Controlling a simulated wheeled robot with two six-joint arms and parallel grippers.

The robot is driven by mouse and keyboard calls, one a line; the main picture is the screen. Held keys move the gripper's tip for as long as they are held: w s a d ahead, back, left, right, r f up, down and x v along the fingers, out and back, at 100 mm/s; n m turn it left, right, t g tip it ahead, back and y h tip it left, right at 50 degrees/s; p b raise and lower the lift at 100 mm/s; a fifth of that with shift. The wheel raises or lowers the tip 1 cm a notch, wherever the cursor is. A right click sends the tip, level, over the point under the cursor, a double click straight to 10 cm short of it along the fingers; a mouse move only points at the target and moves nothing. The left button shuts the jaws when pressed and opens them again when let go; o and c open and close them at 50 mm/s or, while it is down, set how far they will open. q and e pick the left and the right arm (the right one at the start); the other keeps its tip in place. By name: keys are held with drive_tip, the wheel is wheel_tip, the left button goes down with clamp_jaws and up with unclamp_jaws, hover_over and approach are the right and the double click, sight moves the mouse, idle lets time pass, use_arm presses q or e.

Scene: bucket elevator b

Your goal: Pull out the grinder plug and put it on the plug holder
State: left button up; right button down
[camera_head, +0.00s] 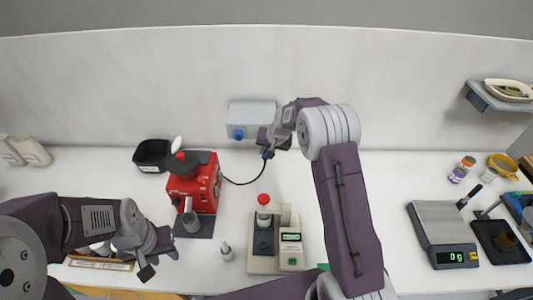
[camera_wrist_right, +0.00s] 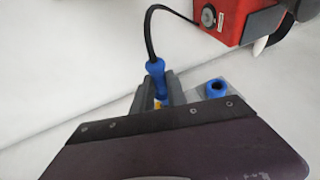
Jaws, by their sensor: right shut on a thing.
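The grinder plug (camera_wrist_right: 155,72) is blue with a black cord. My right gripper (camera_wrist_right: 158,90) is shut on it, as the right wrist view shows. In the head view the right gripper (camera_head: 269,145) is at the lower right of a grey wall box (camera_head: 255,112). A blue round socket (camera_head: 238,134) on the box is empty; it also shows beside the plug in the right wrist view (camera_wrist_right: 215,88). The plug's tip is hidden, so I cannot tell whether it sits in the box. The red grinder (camera_head: 194,188) stands at the cord's other end. My left gripper (camera_head: 149,261) is low at the left; its jaw gap is unclear.
A scale (camera_head: 445,235) is at the right. The table between the device and the scale is partly covered by my right arm.

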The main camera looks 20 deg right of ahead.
drive_tip(key=shift+w+d, duration=0.15)
drive_tip(key=shift+w, duration=0.3)
idle(1.3)
drive_tip(key=shift+w+d+p, duration=0.25)
drive_tip(key=shift+w+p, duration=0.2)
drive_tip(key=shift+w, duration=0.35)
drive_tip(key=shift+w+d+p, duration=0.2)
drive_tip(key=shift+w+p, duration=0.2)
drive_tip(key=shift+w, duration=0.4)
drive_tip(key=shift+w+r, duration=0.1)
drive_tip(key=c, duration=1.3)
unclamp_jaws()
drive_tip(key=shift+o, duration=0.2)
drive_tip(key=shift+w+d, duration=0.1)
drive_tip(key=shift+w, duration=0.05)
